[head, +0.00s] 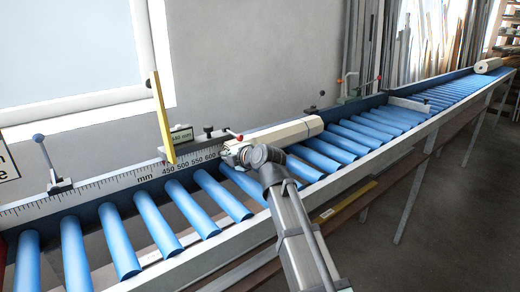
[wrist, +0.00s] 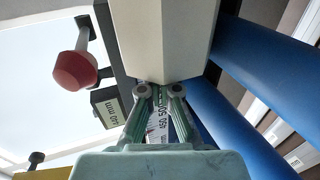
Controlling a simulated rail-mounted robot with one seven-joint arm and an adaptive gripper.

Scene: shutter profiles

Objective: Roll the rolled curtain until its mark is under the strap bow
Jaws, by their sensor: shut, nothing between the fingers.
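A cream roll (head: 488,65), which looks like the rolled curtain, lies across the far right end of the roller track; no mark on it can be made out. A long cream, faceted profile (head: 290,132) lies along the track's back side. My gripper (head: 230,152) is at the near end of this profile. In the wrist view my gripper (wrist: 159,91) is shut and empty, its fingertips close under the cream profile's end (wrist: 165,35); whether they touch it I cannot tell. I cannot clearly identify the strap bow.
Blue rollers (head: 160,220) run along the track beside a millimetre scale (head: 120,182). A yellow upright bar (head: 161,118), a red-knobbed lever (wrist: 75,70) and a small display (wrist: 108,107) stand at the back rail. A pale stop (head: 408,105) crosses the track farther right.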

